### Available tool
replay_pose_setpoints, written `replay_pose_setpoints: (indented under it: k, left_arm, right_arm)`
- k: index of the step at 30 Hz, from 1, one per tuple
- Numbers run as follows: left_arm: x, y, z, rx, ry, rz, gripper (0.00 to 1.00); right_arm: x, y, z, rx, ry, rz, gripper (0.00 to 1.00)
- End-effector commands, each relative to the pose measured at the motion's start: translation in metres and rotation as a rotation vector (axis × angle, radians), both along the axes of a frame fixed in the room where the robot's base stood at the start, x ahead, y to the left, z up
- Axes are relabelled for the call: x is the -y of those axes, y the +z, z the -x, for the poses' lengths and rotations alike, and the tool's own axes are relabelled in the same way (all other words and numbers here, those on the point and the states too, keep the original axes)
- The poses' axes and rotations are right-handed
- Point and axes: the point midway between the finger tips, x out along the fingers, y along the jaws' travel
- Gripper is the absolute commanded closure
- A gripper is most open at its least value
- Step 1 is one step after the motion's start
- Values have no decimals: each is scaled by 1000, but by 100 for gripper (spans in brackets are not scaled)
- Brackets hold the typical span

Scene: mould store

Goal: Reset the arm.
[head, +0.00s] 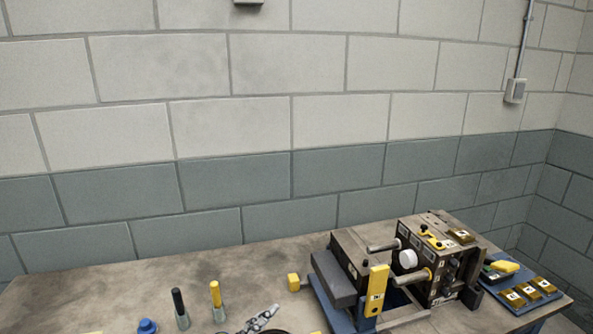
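A grey, link-like metal piece (262,319) shows at the bottom edge, cut off by the frame. The worktable (110,285) stands against the wall and fills the lower part of the view.
A mould assembly (347,243) with a yellow latch (376,290) stands on the right of the table. Beside it a blue tray (520,306) holds brass-coloured blocks.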

Motion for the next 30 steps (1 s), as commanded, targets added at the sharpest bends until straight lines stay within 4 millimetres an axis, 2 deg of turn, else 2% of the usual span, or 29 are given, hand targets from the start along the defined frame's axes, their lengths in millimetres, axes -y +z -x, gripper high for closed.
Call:
replay_pose_setpoints:
  k: [1, 3, 5, 6, 8, 9, 11, 12, 15, 18, 21, 24, 30]
  left_arm:
    - [-20, -32, 13, -131, 75, 74, 53]
    - [-45, -76, 35, -292, 170, 163, 53]
    - [-64, -111, 59, -417, 249, 235, 53]
    - [-76, -132, 77, -492, 301, 277, 53]
    - [-91, -163, 109, -597, 377, 335, 53]
    - [-101, -182, 132, -660, 426, 367, 53]
    - [-114, -205, 167, -738, 496, 411, 53]
    - [-122, -217, 191, -778, 539, 434, 53]
    - [-138, -240, 243, -852, 629, 464, 53]
    - [-145, -252, 281, -902, 687, 474, 53]
    - [-146, -259, 304, -932, 710, 474, 53]
    - [-148, -261, 312, -943, 717, 469, 53]
    - [-148, -262, 312, -943, 716, 466, 53]
  right_arm:
    - [-1, 5, -3, 7, 2, -1, 100]
    - [-1, 7, -4, 9, 3, -1, 100]
    - [0, 8, -5, 10, 4, 1, 100]
    - [0, 8, -5, 10, 5, 1, 100]
    - [1, 10, -6, 12, 6, 2, 100]
    - [1, 12, -7, 14, 7, 3, 100]
    - [1, 15, -9, 19, 7, 2, 100]
    - [1, 17, -10, 23, 6, 3, 100]
    - [1, 22, -13, 31, 6, 3, 100]
    - [1, 25, -12, 33, 5, 2, 100]
    - [2, 25, -10, 31, 4, 2, 100]
    - [2, 24, -7, 26, 2, 2, 100]
    - [1, 24, -6, 24, -2, 0, 100]
